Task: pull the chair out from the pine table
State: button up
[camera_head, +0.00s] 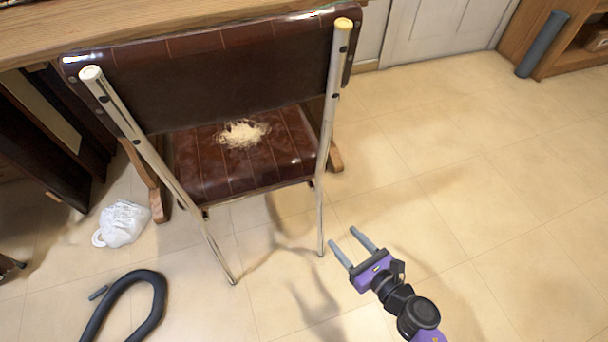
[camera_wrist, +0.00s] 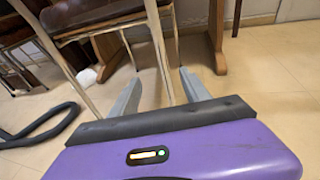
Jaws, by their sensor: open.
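The chair (camera_head: 205,80) has a dark red-brown padded back and seat on metal tube legs. It stands at the pine table (camera_head: 150,22), its seat facing the table side and its back toward me. A pale stringy clump (camera_head: 243,133) lies on the seat. My gripper (camera_head: 351,243) is open and low, just right of the chair's right rear leg (camera_head: 329,170). In the wrist view the gripper's fingers (camera_wrist: 160,90) point toward a chair leg (camera_wrist: 160,50), which shows between them in the picture. I cannot tell whether they touch it.
A white bag (camera_head: 122,224) lies on the floor left of the chair. A dark hose (camera_head: 128,300) curves at the lower left. A wooden shelf (camera_head: 535,35) with a grey cylinder (camera_head: 542,45) stands at the upper right. The tiled floor on the right is clear.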

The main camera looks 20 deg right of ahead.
jog(key=s+d+b, duration=0.1)
jog(key=s, duration=0.6)
jog(key=shift+d, duration=0.3)
dwell(0.4)
